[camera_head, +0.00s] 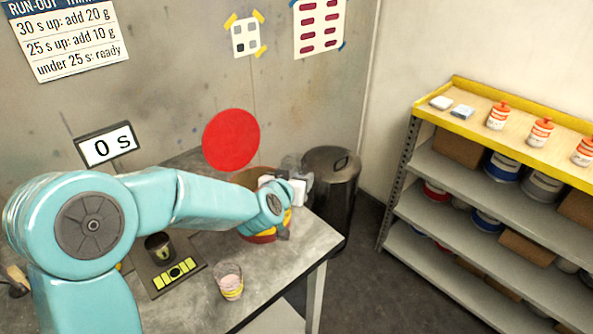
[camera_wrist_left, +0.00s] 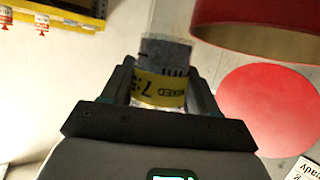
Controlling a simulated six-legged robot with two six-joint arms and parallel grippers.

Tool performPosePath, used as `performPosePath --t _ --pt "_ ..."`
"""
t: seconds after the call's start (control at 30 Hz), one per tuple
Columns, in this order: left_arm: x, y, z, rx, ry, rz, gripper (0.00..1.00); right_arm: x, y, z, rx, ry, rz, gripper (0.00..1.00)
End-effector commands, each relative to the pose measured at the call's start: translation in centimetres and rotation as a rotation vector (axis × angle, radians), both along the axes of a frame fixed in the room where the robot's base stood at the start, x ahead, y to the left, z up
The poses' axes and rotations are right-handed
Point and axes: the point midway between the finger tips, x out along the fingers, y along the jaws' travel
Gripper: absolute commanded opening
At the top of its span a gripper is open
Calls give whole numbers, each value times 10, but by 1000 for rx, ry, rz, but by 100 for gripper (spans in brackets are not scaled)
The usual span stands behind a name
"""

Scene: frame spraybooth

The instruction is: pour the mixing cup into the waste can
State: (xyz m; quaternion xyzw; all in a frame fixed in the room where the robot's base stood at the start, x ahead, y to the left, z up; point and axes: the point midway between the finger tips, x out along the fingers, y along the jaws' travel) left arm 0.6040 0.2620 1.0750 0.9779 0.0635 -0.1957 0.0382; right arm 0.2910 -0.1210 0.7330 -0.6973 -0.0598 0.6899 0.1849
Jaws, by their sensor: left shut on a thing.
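My left gripper (camera_head: 290,187) is shut on a clear cup, the mixing cup (camera_wrist_left: 160,68), which has a yellow band with black writing in the left wrist view. In the head view the cup is a small, partly hidden translucent shape. I cannot tell its tilt or contents. The waste can looks to be the open red can (camera_head: 262,238) with a yellow band on the bench, mostly behind my left arm. Its red side also shows in the left wrist view (camera_wrist_left: 262,30), close to the cup. A round red lid (camera_head: 231,140) stands up behind it. My right gripper is out of view.
A dark lidded bin (camera_head: 332,185) stands on the floor beyond the bench (camera_head: 290,262). A cup with pink contents (camera_head: 230,287) stands near the bench's front edge. A dark cup (camera_head: 158,247) stands near a yellow-marked panel (camera_head: 180,275). Shelves (camera_head: 500,200) stand right.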

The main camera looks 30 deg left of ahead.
Motion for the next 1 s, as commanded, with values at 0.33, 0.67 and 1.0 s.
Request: performPosePath --t 0.33,0.67,1.0 --pt "-7 4 0 -60 -3 3 27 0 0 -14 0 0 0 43" --pt "-6 9 2 -142 -4 3 27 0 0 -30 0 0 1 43" --pt "-3 12 3 -218 -4 4 27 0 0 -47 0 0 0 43"
